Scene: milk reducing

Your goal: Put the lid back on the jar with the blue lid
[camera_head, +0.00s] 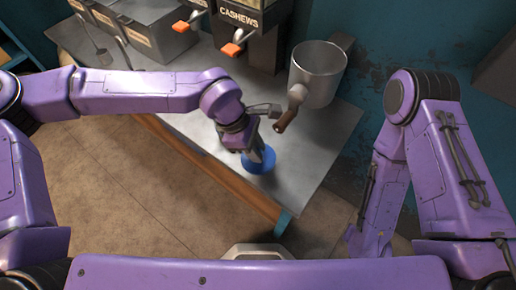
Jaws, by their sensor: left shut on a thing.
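The round blue lid (259,161) shows over the counter near its front edge. My left gripper (258,152) reaches down to it from the left and is shut on it, with the fingers over the lid's middle. The gripper and wrist cover part of the lid. I cannot tell whether the lid touches the counter or is held just above it. No jar can be made out; the arm hides part of the counter. My right arm stands folded on the right, and its gripper is not in view.
A large metal pot (318,72) with a brown-tipped handle (287,119) stands right behind the left gripper. Dispensers, one labelled CASHEWS (240,20), line the back. The metal counter (325,150) is bare to the right of the lid.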

